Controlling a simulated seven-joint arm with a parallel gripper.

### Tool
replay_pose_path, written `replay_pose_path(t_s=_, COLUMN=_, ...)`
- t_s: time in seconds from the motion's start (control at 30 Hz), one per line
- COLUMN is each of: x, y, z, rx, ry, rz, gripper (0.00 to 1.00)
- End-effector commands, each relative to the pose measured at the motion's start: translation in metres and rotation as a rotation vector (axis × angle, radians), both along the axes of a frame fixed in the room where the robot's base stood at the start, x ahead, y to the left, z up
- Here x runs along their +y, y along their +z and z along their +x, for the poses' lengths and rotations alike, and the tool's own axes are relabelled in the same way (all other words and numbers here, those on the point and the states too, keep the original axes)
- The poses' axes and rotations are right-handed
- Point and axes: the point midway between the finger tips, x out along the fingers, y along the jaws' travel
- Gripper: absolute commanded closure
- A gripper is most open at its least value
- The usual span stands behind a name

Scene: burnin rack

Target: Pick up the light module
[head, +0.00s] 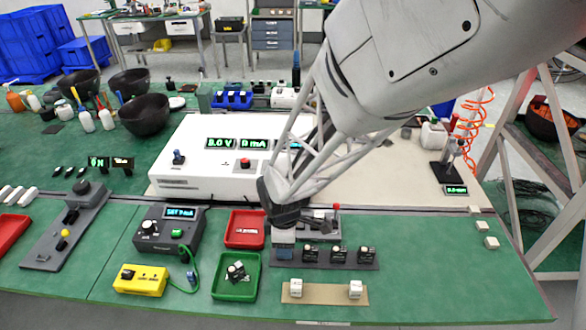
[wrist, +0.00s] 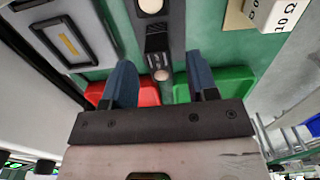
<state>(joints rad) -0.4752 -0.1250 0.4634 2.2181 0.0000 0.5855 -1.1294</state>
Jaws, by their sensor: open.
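A dark strip (head: 345,266) on the green table carries several small black modules, one of them near its middle (head: 338,255). A black module with a pale round cap (wrist: 157,48) shows between the fingers, apparently untouched. It may be the light module; I cannot read a label that confirms it.
A red tray (head: 244,215) and a green tray (head: 234,297) with small black pieces stand to the left. A tan pad (head: 325,293) with white blocks lies in front. A white instrument box (head: 180,135) stands behind.

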Motion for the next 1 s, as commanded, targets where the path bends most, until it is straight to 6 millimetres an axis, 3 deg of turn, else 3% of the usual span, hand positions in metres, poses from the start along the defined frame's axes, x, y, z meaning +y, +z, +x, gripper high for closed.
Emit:
replay_pose_path(t_s=0.27, x=0.0, y=-0.021, z=0.0, rx=0.001, ry=0.0, rz=0.0, gripper=0.47)
replay_pose_path(t_s=0.83, x=0.0, y=-0.022, z=0.0, rx=0.0, ry=0.0, rz=0.0, gripper=0.47)
replay_pose_path(t_s=1.0, x=0.0, y=-0.022, z=0.0, rx=0.0, ry=0.0, rz=0.0, gripper=0.73)
